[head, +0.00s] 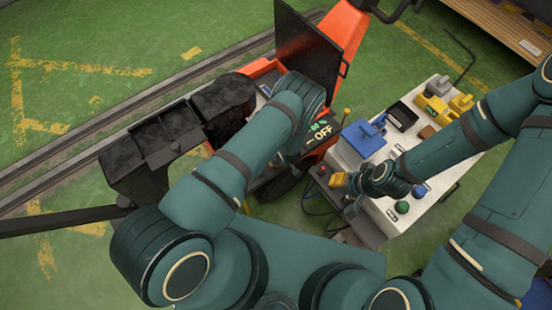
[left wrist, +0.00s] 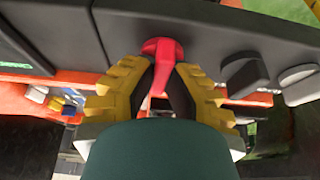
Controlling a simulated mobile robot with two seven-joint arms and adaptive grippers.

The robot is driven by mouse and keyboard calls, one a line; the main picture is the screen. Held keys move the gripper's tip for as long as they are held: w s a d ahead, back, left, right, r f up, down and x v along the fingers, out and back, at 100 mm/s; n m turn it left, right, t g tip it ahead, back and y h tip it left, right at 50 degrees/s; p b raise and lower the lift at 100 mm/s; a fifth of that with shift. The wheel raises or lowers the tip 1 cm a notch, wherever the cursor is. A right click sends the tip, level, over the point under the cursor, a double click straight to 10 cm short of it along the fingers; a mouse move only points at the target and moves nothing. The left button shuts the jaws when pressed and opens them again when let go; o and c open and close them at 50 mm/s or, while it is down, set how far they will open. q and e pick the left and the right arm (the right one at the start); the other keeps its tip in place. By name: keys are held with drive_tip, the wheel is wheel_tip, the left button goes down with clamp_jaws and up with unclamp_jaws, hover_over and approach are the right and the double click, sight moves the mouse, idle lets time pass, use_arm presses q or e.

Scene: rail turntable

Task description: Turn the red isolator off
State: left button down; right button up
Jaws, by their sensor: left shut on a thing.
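The red isolator (left wrist: 163,48) sticks out of a dark panel (left wrist: 215,28) in the left wrist view. Its red handle runs down between the yellow fingers of my left gripper (left wrist: 164,78), which is shut on it. In the head view my left arm hides this gripper and the isolator. A dark panel with the word OFF (head: 318,133) shows just beside that arm. My right gripper (head: 343,190) is over the near left edge of the white-topped cart, away from the panel, and its finger gap is unclear.
Two grey knobs, one dark (left wrist: 243,75) and one lighter (left wrist: 298,84), sit right of the isolator. The white-topped cart (head: 385,213) holds a blue box (head: 362,139), yellow items (head: 433,108) and coloured buttons. An open dark lid (head: 308,45) stands behind my left arm.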

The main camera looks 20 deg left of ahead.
use_arm(q)
drive_tip(key=shift+n, duration=0.3)
idle(0.4)
drive_tip(key=c, duration=1)
unclamp_jaws()
drive_tip(key=v, duration=1.2)
drive_tip(key=shift+w, duration=0.2)
drive_tip(key=s+r+m+h, duration=0.2)
drive_tip(key=s+r+m, duration=0.1)
drive_tip(key=s+r, duration=0.1)
drive_tip(key=s+r+m+h, duration=0.3)
drive_tip(key=s+r, duration=0.1)
drive_tip(key=r, duration=0.1)
drive_tip(key=s+r+m+g+h, duration=0.1)
drive_tip(key=s+r+m+h, duration=0.1)
drive_tip(key=s+r+m, duration=0.1)
drive_tip(key=shift+s+d+r+h, duration=0.15)
drive_tip(key=shift+s+r, duration=0.15)
drive_tip(key=shift+r, duration=0.2)
drive_tip(key=shift+s+d+r+h, duration=0.15)
drive_tip(key=shift+s+r, duration=0.1)
drive_tip(key=shift+r, duration=0.3)
